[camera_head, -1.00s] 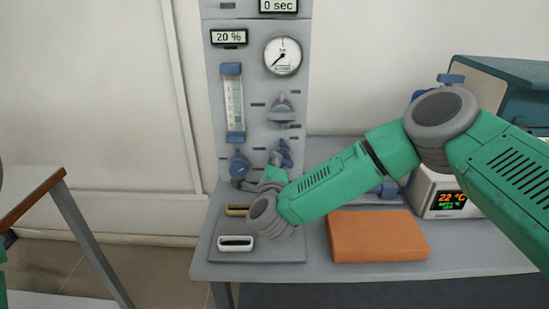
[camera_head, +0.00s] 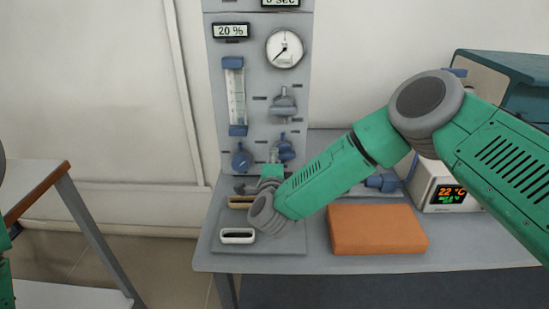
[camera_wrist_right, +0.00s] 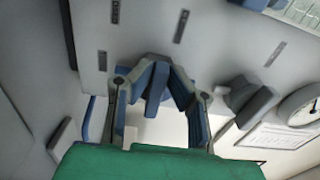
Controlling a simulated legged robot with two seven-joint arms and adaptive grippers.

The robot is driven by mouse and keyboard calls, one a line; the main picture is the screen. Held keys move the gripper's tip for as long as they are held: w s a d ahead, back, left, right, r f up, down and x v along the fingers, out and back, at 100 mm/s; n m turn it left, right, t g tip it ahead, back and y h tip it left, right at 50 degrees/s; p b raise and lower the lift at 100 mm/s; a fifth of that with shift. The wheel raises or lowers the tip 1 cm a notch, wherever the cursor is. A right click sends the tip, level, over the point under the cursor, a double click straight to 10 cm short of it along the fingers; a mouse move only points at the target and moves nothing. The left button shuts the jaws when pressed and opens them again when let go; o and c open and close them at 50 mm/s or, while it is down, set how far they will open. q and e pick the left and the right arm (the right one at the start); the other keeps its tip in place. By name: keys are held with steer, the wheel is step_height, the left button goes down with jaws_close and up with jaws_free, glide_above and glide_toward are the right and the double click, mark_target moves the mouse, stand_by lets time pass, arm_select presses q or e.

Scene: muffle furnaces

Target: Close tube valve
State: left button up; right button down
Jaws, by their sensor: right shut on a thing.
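Blue-handled valves stand on a grey upright panel (camera_head: 259,105). In the camera_wrist_right view, the two fingers of my right gripper (camera_wrist_right: 160,82) are shut around a blue valve handle (camera_wrist_right: 156,90). This looks like the lower right valve (camera_head: 285,148) in the camera_head view. There my right gripper (camera_head: 273,158) reaches the panel's lower part and its fingers are hard to make out. The lower left valve (camera_head: 242,160) stands free beside it. A grey and blue valve (camera_head: 283,103) sits higher up, below the gauge. My left gripper is out of view.
A round gauge (camera_head: 285,48), a flow tube (camera_head: 236,95) and a 20 % display (camera_head: 230,31) are on the panel. An orange block (camera_head: 377,231) and a box with a lit display (camera_head: 447,190) lie on the grey table (camera_head: 318,262) to the right.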

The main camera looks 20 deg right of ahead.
steer(key=shift+s+a+f, duration=0.15)
steer(key=shift+a+f, duration=0.1)
steer(key=shift+f, duration=0.1)
steer(key=c, duration=1.5)
jaws_free()
steer(key=shift+c, duration=0.2)
steer(key=shift+r, duration=0.15)
steer(key=shift+a, duration=0.1)
steer(key=v, duration=1.1)
steer(key=shift+s, duration=0.35)
steer(key=shift+a, duration=0.15)
